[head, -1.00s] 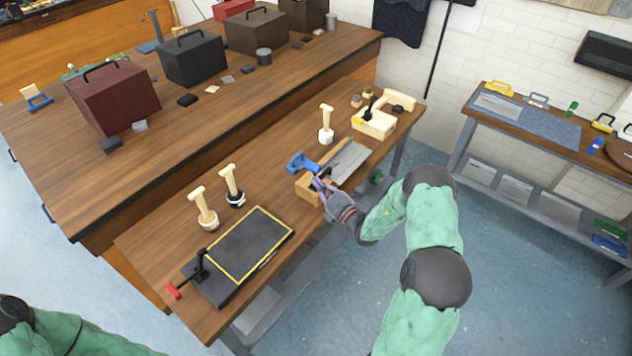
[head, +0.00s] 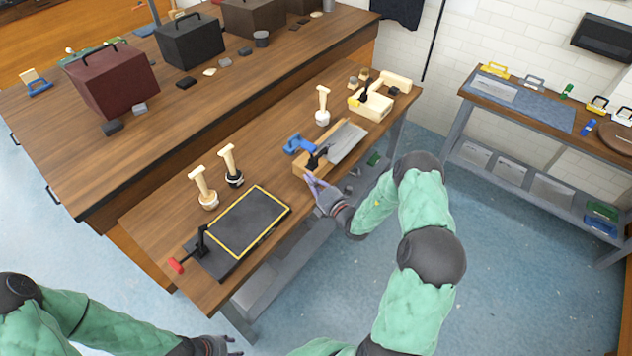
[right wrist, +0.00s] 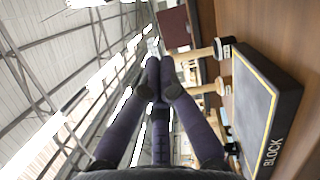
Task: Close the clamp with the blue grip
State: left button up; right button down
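The clamp with the blue grip (head: 298,145) is on the wooden bench, at a light wooden block in the head view. The blue grip points left and lies low, and a dark metal part (head: 318,158) shows beside it. I cannot tell from here if the clamp is fully closed. My right gripper (head: 315,184) is in front of the block at the bench edge, apart from the blue grip. In the right wrist view its purple fingertips (right wrist: 160,86) are together with nothing between them. My left gripper (head: 232,346) is low at the bottom edge, far from the clamp, its fingers unclear.
A black yellow-edged board (head: 245,232) with a red-gripped clamp (head: 177,265) is at the bench's near left; it also shows in the right wrist view (right wrist: 262,112). Upright wooden-handled tools (head: 322,106) stand nearby. A pale wooden fixture (head: 372,104) is farther right. The floor in front is free.

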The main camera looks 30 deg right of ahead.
aim_at(302, 148)
jog(key=w+d+r, duration=0.1)
jog(key=w+d, duration=0.1)
jog(key=w, duration=0.5)
jog(key=shift+w+d+r+b, duration=0.2)
jog(key=shift+w+d+b, duration=0.05)
jog(key=shift+d+b, duration=0.15)
jog(key=shift+w+d+r, duration=0.25)
jog(key=shift+d+r, duration=0.15)
jog(key=shift+d, duration=0.2)
